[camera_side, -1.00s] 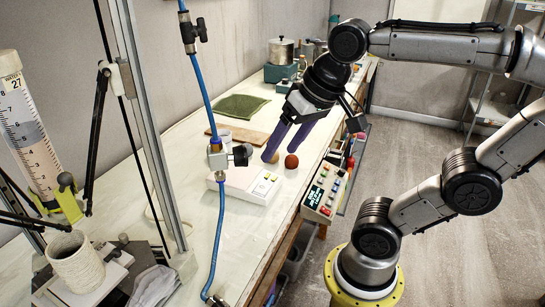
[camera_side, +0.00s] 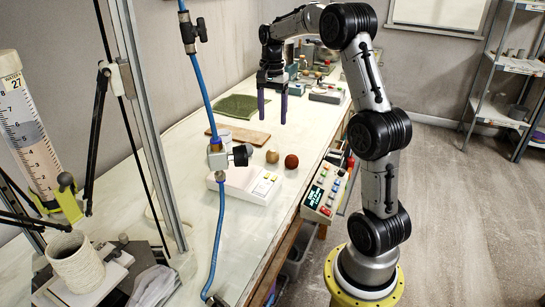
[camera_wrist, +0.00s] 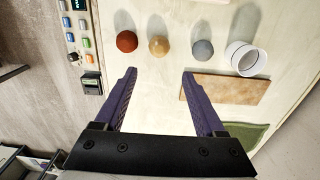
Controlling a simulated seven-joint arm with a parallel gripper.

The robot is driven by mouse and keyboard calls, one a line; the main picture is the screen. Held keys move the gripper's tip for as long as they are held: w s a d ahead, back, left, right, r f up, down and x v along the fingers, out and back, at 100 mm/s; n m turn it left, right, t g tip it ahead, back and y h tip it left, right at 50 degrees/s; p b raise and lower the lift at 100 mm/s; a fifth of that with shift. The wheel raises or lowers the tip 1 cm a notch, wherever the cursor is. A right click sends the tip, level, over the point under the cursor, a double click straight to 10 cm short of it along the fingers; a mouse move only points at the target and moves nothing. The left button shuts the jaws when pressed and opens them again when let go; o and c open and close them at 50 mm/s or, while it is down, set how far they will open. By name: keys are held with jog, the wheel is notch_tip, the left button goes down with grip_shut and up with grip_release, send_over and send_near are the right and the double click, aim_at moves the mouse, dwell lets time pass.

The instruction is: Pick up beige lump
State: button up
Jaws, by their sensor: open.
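The beige lump (camera_side: 272,156) is a small round ball on the bench, just left of a reddish-brown lump (camera_side: 291,161) in the side view. In the wrist view the beige lump (camera_wrist: 159,45) lies between the reddish-brown lump (camera_wrist: 127,41) and a grey lump (camera_wrist: 203,48). My gripper (camera_side: 272,122) has two purple fingers pointing down above the bench, behind the lumps. The fingers are apart and empty, and they also show in the wrist view (camera_wrist: 159,72), with the beige lump beyond their tips. The gripper is not touching any lump.
A white scale-like box (camera_side: 248,185) stands in front of the lumps. A wooden board (camera_side: 240,137), a white cup (camera_wrist: 246,59) and a green cloth (camera_side: 241,107) lie near. A control box with coloured buttons (camera_side: 325,190) sits at the bench edge. A blue hose (camera_side: 221,230) hangs in front.

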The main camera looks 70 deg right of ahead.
aim_at(272, 150)
notch_tip(272, 150, down, 8)
jog(key=shift+r, duration=0.15)
jog(key=shift+s+a+f, duration=0.1)
jog(key=shift+a+f, duration=0.05)
jog(key=shift+f, duration=1.25)
jog(key=shift+a+f, duration=0.15)
jog(key=shift+f, duration=1.25)
jog(key=shift+r, duration=0.1)
grip_shut()
